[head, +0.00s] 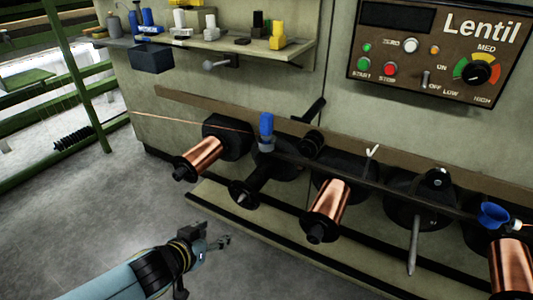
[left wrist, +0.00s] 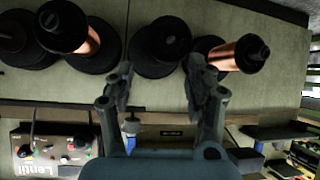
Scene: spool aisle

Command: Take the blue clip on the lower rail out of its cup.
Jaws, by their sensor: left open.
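The blue clip (head: 266,125) stands upright in a small grey cup (head: 266,146) on the dark lower rail (head: 330,168), left of the middle in the head view. In the left wrist view, which is turned over, the blue clip (left wrist: 131,144) shows small beyond the fingers, below its grey cup (left wrist: 131,126). My left gripper (head: 220,241) is open and empty, low over the floor, in front of and below the rail and apart from the clip. Its two fingers (left wrist: 162,82) stand wide apart in the left wrist view. My right gripper is not seen.
Copper spools (head: 327,208) and bare spindles (head: 256,188) stick out below the rail. A blue funnel-shaped cup (head: 493,215) and a small white piece (head: 372,151) are farther right. A shelf (head: 225,44) holds several coloured pieces. The floor (head: 90,215) at left is clear.

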